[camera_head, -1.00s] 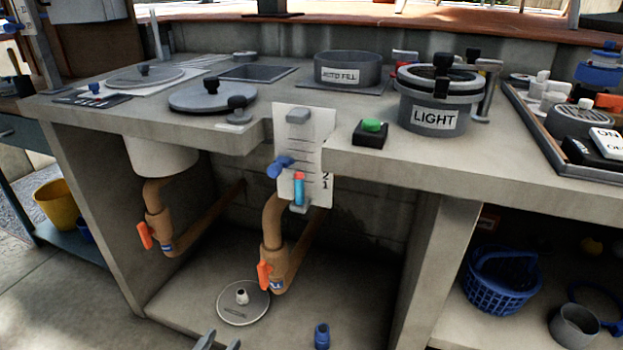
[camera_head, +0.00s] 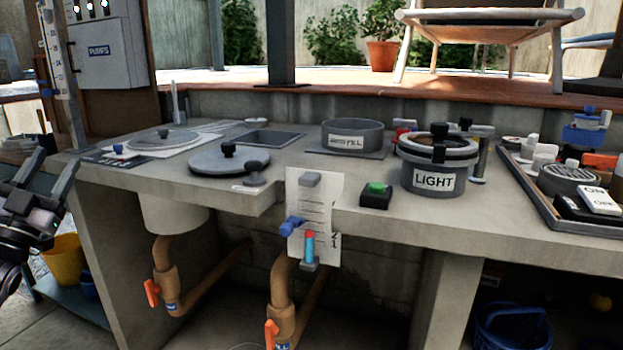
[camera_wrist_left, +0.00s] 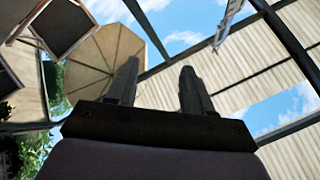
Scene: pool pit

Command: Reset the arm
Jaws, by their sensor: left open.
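My left gripper (camera_head: 48,172) is raised at the left edge of the head view, its two fingers pointing up and apart. It is open and empty, to the left of the concrete counter (camera_head: 400,224) and clear of it. In the left wrist view the same gripper (camera_wrist_left: 157,80) points up at a roof and sky, with nothing between its fingers. My right gripper is not in view.
The counter holds a round grey lid (camera_head: 229,161), a pot labelled LIGHT (camera_head: 433,163), a green button (camera_head: 376,189) and a tray (camera_head: 545,205) of small items. Below are brown pipes (camera_head: 282,297). A yellow bucket (camera_head: 64,262) and PUMPS box (camera_head: 105,52) are left.

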